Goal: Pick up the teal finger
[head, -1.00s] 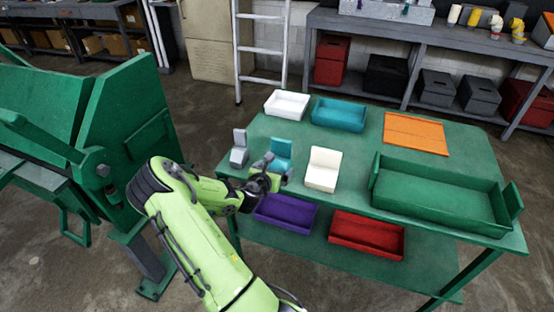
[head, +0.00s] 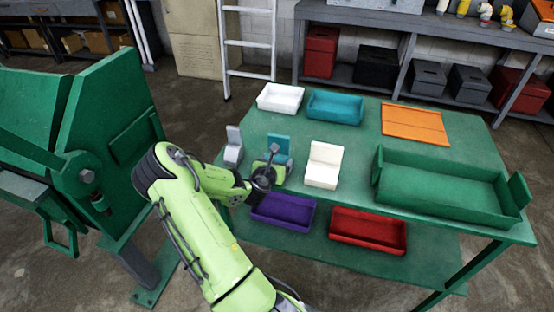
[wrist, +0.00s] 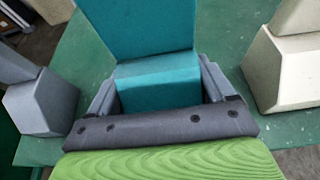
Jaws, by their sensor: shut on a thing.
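The teal finger (head: 277,147) is a teal block with an upright back plate and a lower front part. It stands near the left front of the green table (head: 350,154), between a grey finger and a white one. In the wrist view the teal finger (wrist: 156,82) sits between my jaws, which touch its lower block on both sides. My gripper (head: 270,166) is shut on it, and my wrist partly hides it in the head view. I cannot tell whether its base is touching the tabletop.
A grey finger (head: 233,148) stands close on the left and a white finger (head: 323,165) close on the right. White (head: 280,98) and teal (head: 335,107) trays, an orange panel (head: 414,124) and a green tray (head: 440,187) share the tabletop. Purple (head: 283,212) and red (head: 367,230) trays lie on the lower shelf.

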